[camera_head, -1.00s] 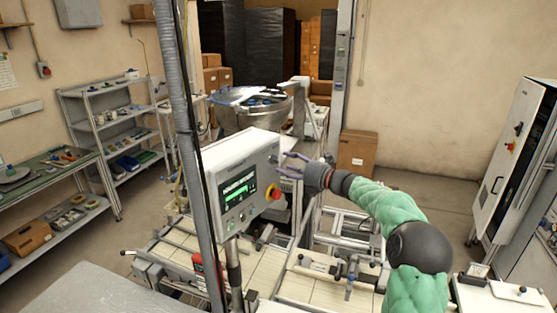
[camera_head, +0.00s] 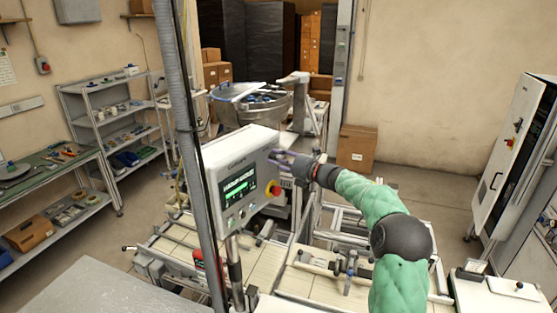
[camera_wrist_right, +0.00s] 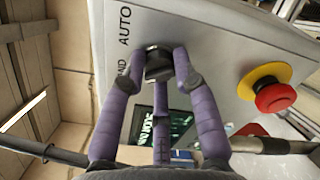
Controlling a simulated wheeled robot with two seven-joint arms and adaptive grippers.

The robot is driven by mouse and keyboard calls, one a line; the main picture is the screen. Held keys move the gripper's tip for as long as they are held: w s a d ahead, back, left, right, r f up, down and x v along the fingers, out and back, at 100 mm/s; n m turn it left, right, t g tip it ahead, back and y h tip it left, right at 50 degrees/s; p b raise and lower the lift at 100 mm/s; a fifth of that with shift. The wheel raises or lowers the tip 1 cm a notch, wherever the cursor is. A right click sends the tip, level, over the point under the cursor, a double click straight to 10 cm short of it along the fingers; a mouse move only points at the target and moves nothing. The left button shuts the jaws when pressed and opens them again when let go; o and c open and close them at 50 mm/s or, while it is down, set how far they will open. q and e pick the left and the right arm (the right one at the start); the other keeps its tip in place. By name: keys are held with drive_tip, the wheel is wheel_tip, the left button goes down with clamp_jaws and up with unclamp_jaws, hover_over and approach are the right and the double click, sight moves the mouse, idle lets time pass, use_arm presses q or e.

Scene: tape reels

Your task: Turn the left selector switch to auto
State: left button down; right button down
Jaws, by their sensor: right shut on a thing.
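The grey control box (camera_head: 223,165) with a green-lit screen stands in the middle of the head view. My right gripper (camera_head: 277,160) is at its right side. In the right wrist view, the purple fingers of my right gripper (camera_wrist_right: 160,68) are closed around a black selector switch (camera_wrist_right: 158,58) on the light grey panel (camera_wrist_right: 220,42). The word AUTO is printed beside the switch, and a second label, partly hidden by a finger, ends in "ND". The switch's pointing direction is hard to tell. The switch is hidden in the head view. My left gripper is not in view.
A red emergency-stop button (camera_wrist_right: 275,92) on a yellow base sits close beside the fingers; it also shows in the head view (camera_head: 274,191). A grey vertical post (camera_head: 188,130) stands left of the box. A metal bowl (camera_head: 250,108) is behind it.

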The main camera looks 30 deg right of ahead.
drive_tip(key=shift+m, duration=0.4)
drive_tip(key=m+p, duration=0.2)
drive_tip(key=m, duration=0.1)
drive_tip(key=shift+r, duration=0.1)
drive_tip(key=m+p, duration=0.2)
drive_tip(key=m, duration=0.1)
drive_tip(key=shift+m, duration=0.4)
drive_tip(key=m+p, duration=0.2)
drive_tip(key=m, duration=0.2)
drive_tip(key=shift+m+p, duration=0.85)
drive_tip(key=shift+m, duration=0.25)
drive_tip(key=c, duration=1)
unclamp_jaws()
drive_tip(key=shift+o, duration=0.2)
